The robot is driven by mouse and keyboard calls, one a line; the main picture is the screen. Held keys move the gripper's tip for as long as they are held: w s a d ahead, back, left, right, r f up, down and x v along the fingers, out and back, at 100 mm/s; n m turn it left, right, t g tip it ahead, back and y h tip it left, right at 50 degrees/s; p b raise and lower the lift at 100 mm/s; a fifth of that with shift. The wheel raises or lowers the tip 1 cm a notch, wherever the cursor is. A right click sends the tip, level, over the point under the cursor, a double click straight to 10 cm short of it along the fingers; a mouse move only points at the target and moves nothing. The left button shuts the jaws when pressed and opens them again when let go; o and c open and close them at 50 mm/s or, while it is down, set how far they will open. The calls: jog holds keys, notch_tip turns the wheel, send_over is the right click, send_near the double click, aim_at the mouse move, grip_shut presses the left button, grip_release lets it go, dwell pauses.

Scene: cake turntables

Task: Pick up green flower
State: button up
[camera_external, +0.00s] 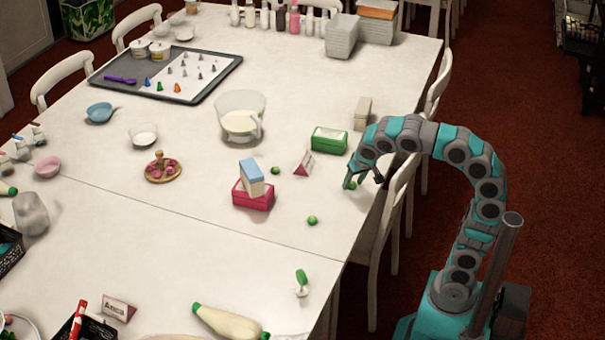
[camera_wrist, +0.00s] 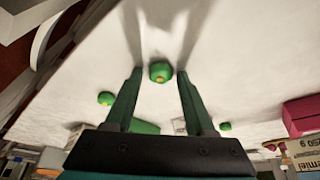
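A small round green flower (camera_wrist: 160,70) with a yellowish centre lies on the white table, between and just beyond my fingertips in the wrist view.
A green box (camera_external: 329,140) and a beige block (camera_external: 362,112) stand behind my gripper. A white chair (camera_external: 395,195) is against the table's right edge.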

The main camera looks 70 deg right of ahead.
aim_at(353, 185)
grip_shut()
jog(key=shift+r, duration=0.1)
dwell(0.4)
notch_tip(353, 185, up, 10)
dwell(0.6)
